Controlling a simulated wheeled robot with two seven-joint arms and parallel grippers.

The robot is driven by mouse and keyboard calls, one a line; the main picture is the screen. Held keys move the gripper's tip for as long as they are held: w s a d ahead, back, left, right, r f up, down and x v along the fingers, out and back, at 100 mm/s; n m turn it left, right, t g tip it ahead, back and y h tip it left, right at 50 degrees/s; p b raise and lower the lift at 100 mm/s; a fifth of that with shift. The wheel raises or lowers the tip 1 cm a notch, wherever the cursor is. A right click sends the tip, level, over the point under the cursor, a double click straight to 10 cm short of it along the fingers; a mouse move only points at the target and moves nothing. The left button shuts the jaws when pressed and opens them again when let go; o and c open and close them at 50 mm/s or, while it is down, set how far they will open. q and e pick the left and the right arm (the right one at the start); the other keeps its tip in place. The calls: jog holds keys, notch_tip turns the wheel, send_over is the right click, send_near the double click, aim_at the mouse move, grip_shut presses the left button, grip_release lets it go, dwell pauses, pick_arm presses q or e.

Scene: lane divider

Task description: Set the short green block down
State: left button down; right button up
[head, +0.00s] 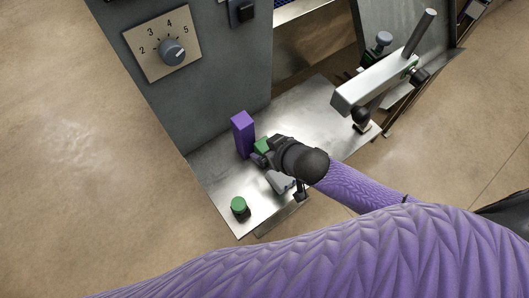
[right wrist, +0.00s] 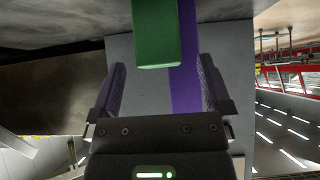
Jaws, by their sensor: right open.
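The short green block (head: 261,146) is on the metal shelf, partly hidden by my right gripper in the head view. In the right wrist view the green block (right wrist: 157,35) shows at the top middle, by the fingertips, with a gap to the finger on each side. My right gripper (head: 262,157) is open and holds nothing. A tall purple block (head: 242,135) stands upright just left of the green block. It shows behind the green block in the right wrist view (right wrist: 186,88). Whether the two blocks touch is unclear. My left gripper is out of view.
The metal shelf (head: 215,180) has a round green button (head: 239,207) at its near left corner. A grey panel with a numbered dial (head: 172,51) rises behind. A lever with a pale arm (head: 375,85) stands at the right. Bare shelf lies behind my gripper.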

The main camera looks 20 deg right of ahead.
aim_at(267, 148)
jog(key=b+x, duration=0.1)
jog(key=x, duration=0.2)
jog(key=shift+f, duration=0.15)
jog(key=shift+c, duration=0.3)
grip_shut()
